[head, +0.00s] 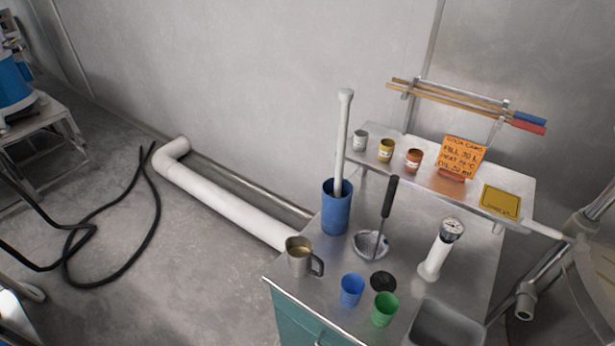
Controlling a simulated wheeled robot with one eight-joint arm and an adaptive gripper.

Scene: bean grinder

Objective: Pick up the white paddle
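A long white paddle (343,140) stands nearly upright in a tall blue cylinder (336,214) on the metal-topped cabinet (328,278). Its rounded knob end points up, well above the rim, and leans slightly to the right. Its lower end is hidden inside the cylinder. The paddle's upper part shows against the grey wall. My gripper is not in view.
A raised shelf (515,188) with small pots stands behind. A white pipe (230,205) runs along the wall.

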